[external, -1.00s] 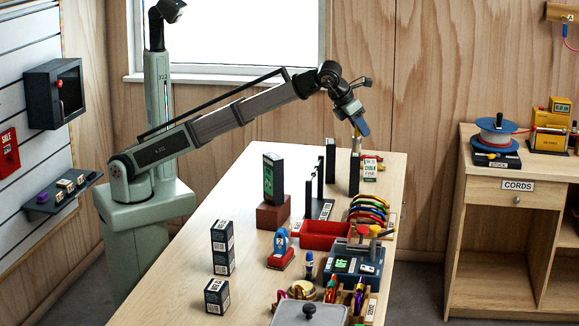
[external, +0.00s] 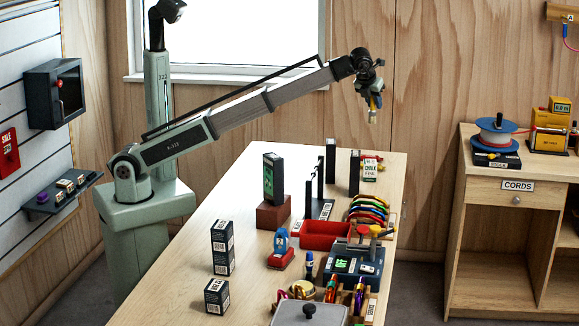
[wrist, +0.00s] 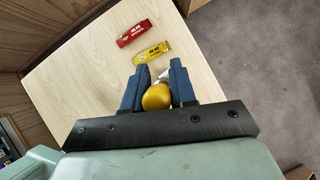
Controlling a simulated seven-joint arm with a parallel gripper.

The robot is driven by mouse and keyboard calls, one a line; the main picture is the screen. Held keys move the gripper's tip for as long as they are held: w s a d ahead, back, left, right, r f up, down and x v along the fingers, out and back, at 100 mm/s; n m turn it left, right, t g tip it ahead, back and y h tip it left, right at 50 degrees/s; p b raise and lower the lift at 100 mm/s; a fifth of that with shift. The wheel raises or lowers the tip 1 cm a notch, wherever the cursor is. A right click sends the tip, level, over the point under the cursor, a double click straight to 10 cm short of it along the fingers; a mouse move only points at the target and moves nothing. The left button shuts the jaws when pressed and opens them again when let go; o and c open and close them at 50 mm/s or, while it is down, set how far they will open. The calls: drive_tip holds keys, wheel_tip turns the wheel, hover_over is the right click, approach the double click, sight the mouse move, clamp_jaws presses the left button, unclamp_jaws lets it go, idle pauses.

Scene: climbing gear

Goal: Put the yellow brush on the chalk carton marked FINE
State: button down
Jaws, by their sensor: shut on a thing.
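My gripper (external: 374,100) is raised above the far end of the table. Its blue fingers are shut on the yellow brush (external: 373,115), which hangs below them with its pale end down. In the wrist view the brush's rounded yellow end (wrist: 157,97) shows between the two fingers (wrist: 158,88). The pale carton (external: 370,169), with lettering that reads CHALK FINE, stands at the table's far right edge, below the brush and well apart from it. I cannot pick out this carton surely in the wrist view.
Dark upright posts (external: 354,173) stand left of the carton. A rack of coloured rings (external: 368,208) and a red tray (external: 325,234) lie nearer. In the wrist view a red labelled piece (wrist: 134,33) and a yellow one (wrist: 151,53) lie on the bare tabletop (wrist: 85,75).

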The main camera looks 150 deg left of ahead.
wheel_tip(320, 180, down, 14)
drive_tip(key=shift+w+d+f, duration=0.1)
idle(0.7)
drive_tip(key=c, duration=0.9)
unclamp_jaws()
drive_tip(key=shift+f, duration=0.1)
drive_tip(key=v, duration=1.2)
